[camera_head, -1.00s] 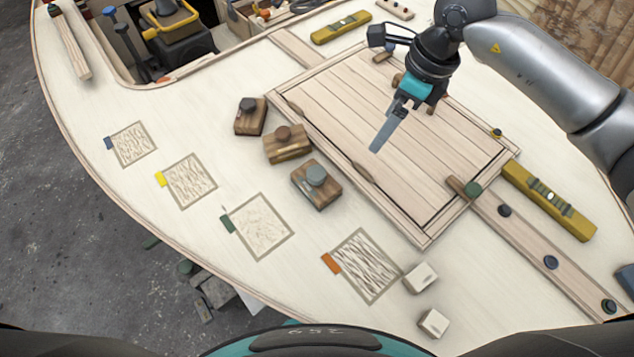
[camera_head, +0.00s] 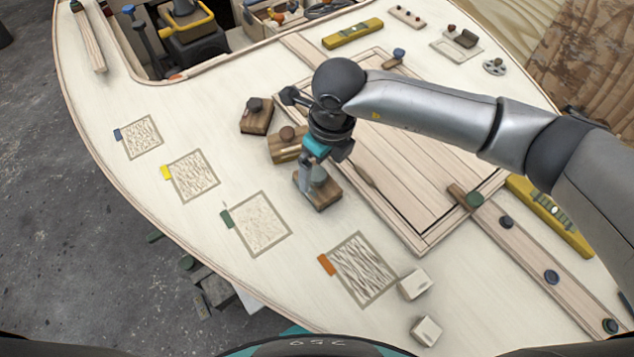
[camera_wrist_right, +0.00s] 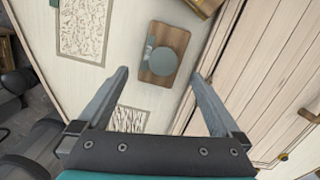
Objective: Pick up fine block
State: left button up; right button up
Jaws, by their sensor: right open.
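Three wooden blocks with round knobs stand in a row: one with a dark knob (camera_head: 257,115), one with a brown knob (camera_head: 283,150), and one with a grey-green knob (camera_head: 323,196). I cannot tell from any readable label which is the fine block. My right gripper (camera_head: 310,186) is open above the grey-green-knobbed block and partly hides it. In the right wrist view this block (camera_wrist_right: 157,69) lies between and beyond the open fingertips (camera_wrist_right: 158,77), with nothing held. My left gripper is not in view.
Textured patches with blue, yellow, green (camera_head: 258,224) and orange (camera_head: 362,270) tabs lie left and in front of the blocks. A plank hatch panel (camera_head: 420,190) adjoins them on the right. Two pale small blocks (camera_head: 414,284) sit near the front. A yellow level (camera_head: 560,222) lies at right.

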aim_at(319, 174)
jog(key=shift+w+a+f+b, duration=0.15)
jog(key=shift+w+f, duration=0.05)
jog(key=shift+f, duration=0.9)
jog(key=shift+w+a+f+b, duration=0.15)
jog(key=shift+w+f+b, duration=0.1)
jog(key=shift+f, duration=0.85)
jog(key=shift+w+a+f+b, duration=0.1)
jog(key=shift+w+a+f, duration=0.1)
jog(key=shift+f, duration=0.9)
jog(key=shift+d, duration=0.1)
jog(key=c, duration=1.3)
